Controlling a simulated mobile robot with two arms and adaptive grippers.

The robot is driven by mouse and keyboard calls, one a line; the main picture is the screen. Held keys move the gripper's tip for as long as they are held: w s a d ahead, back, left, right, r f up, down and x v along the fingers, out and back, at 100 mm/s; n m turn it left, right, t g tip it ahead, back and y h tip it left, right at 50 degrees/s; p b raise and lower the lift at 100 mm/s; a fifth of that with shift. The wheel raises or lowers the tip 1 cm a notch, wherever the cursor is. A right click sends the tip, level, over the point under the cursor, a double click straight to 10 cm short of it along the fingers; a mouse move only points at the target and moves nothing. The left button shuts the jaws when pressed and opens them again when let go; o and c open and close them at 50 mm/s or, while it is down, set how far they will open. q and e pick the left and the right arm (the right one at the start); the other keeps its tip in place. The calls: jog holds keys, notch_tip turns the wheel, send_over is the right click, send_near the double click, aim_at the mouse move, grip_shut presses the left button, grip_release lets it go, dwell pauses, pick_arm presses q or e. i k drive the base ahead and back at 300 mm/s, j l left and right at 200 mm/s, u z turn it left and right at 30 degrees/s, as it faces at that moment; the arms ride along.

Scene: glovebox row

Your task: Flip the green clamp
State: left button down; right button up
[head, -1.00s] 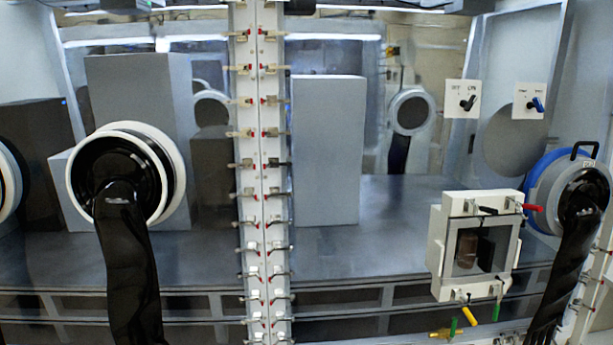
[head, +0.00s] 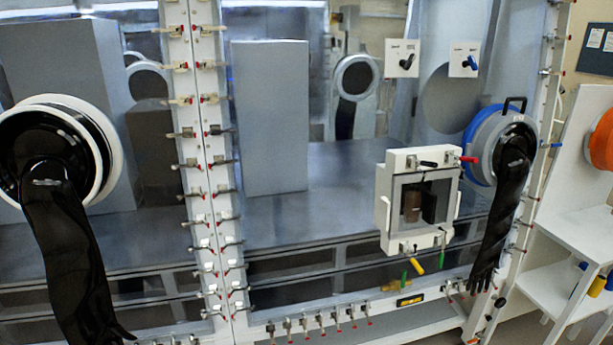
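A white square frame with a dark window (head: 384,210) is on the glovebox front, right of centre. Its lower edge carries clamps with coloured handles. A green clamp (head: 442,239) hangs at the lower right of the frame, its handle pointing roughly down. A yellow-handled clamp (head: 417,263) is left of it. A second small green piece (head: 404,275) shows below and left, near a yellow fitting; I cannot tell what it belongs to. Red (head: 469,159) and black (head: 428,163) handles are along the top edge. Neither of my grippers is in view.
Black gloves hang from a white port (head: 103,165) at left and a blue-ringed port (head: 475,145) at right. A post (head: 208,170) with several small clamps stands between windows. A white shelf (head: 570,222) is at far right. Floor shows at lower right.

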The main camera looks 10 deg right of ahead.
aim_at(442, 254)
jog(key=l+z, duration=0.2)
jog(key=z, duration=0.2)
jog(key=l+z, duration=0.2)
jog(key=z, duration=0.25)
jog(key=i+l, duration=0.15)
